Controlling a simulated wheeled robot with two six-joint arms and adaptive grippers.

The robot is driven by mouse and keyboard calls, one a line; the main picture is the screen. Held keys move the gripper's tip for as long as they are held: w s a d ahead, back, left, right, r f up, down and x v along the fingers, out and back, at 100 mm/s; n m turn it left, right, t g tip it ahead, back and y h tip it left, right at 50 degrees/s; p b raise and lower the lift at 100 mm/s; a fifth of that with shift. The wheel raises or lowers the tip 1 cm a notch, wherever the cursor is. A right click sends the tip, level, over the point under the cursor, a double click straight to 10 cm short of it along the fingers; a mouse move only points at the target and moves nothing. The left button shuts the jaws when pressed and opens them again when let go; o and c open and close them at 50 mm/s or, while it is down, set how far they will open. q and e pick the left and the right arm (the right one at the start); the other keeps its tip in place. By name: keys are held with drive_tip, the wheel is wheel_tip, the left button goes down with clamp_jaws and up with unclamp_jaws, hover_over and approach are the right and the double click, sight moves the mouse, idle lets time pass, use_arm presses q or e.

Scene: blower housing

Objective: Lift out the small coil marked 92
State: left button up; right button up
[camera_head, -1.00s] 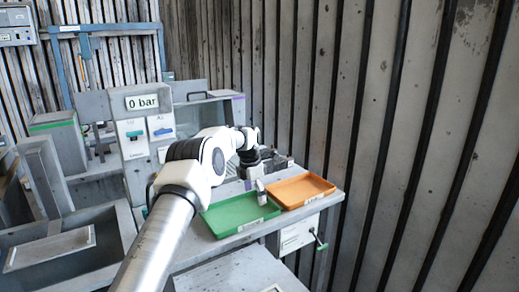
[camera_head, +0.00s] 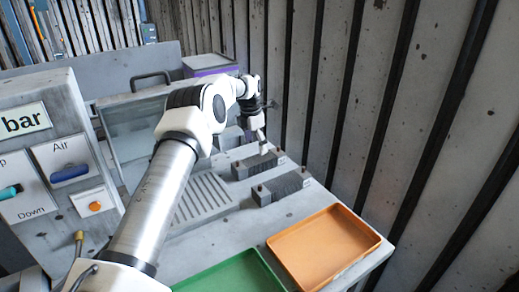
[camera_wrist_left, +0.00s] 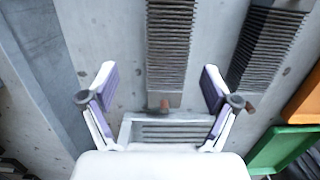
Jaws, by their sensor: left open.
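Two dark, ribbed, block-shaped coils lie side by side on the grey bench top, with copper-coloured studs at their ends. My left gripper (camera_head: 263,148) is at the farther coil (camera_head: 250,168). The nearer coil (camera_head: 281,187) lies closer to the orange tray. In the left wrist view, my left gripper (camera_wrist_left: 160,82) is open and empty. One coil (camera_wrist_left: 170,45) lies between the lines of its fingers, and the other coil (camera_wrist_left: 268,45) lies to the right. No 92 marking can be read on either. My right gripper is not in view.
An orange tray (camera_head: 277,241) and a green tray (camera_head: 195,287) stand at the front of the bench. A slotted grate (camera_head: 205,195) lies left of the coils. A control panel (camera_head: 50,150) stands at left, and a ribbed wall (camera_head: 430,120) bounds the right.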

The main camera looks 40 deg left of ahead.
sight(259, 158)
use_arm(q)
drive_tip(key=shift+d+f, duration=0.2)
drive_tip(key=shift+f, duration=0.1)
drive_tip(key=shift+s+d+f+p, duration=0.3)
drive_tip(key=shift+d+f+p, duration=0.1)
drive_tip(key=shift+d+f, duration=0.15)
drive_tip(key=f, duration=0.3)
drive_tip(key=w+f, duration=0.1)
drive_tip(key=f, duration=0.1)
drive_tip(key=shift+w+a+p, duration=0.1)
drive_tip(key=shift+a+p, duration=0.2)
drive_tip(key=shift+p, duration=0.05)
drive_tip(key=shift+d, duration=0.1)
drive_tip(key=shift+d+r, duration=0.1)
drive_tip(key=shift+r, duration=0.1)
drive_tip(key=shift+c, duration=1.4)
drive_tip(key=shift+s, duration=0.2)
drive_tip(key=c, duration=1.4)
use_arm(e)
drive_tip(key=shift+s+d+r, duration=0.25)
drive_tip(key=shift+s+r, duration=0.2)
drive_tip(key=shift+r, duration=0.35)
